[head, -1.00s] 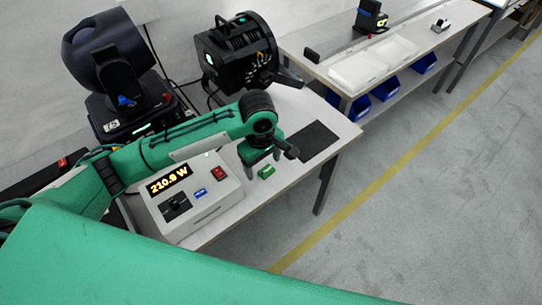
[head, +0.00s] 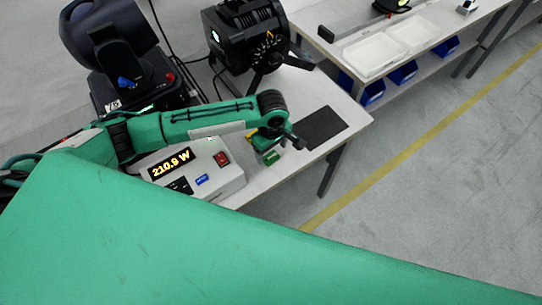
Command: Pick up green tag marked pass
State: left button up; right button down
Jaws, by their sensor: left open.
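The green tag (head: 271,157) lies on the bench top, just right of the white power meter box; the print on it is too small to read. My left gripper (head: 264,150) is open and points down right at the tag, hiding part of it. I cannot tell whether the fingers touch the tag or stand around it. My right gripper is not in view.
The power meter (head: 217,180) reads 210.9 W and has a red switch. A dark mat (head: 322,128) lies right of the gripper. A black par can (head: 245,35) and a moving-head light (head: 110,40) stand behind. White trays (head: 366,55) sit on the far bench.

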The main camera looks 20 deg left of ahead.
aim_at(272, 158)
pick_arm(q)
notch_tip(272, 158, down, 4)
jog(key=shift+w+r+p, duration=0.1)
jog(key=shift+r+p, duration=0.15)
jog(key=shift+p, duration=0.1)
jog(key=shift+f, duration=0.15)
jog(key=c, duration=0.9)
jog(key=shift+c, duration=0.7)
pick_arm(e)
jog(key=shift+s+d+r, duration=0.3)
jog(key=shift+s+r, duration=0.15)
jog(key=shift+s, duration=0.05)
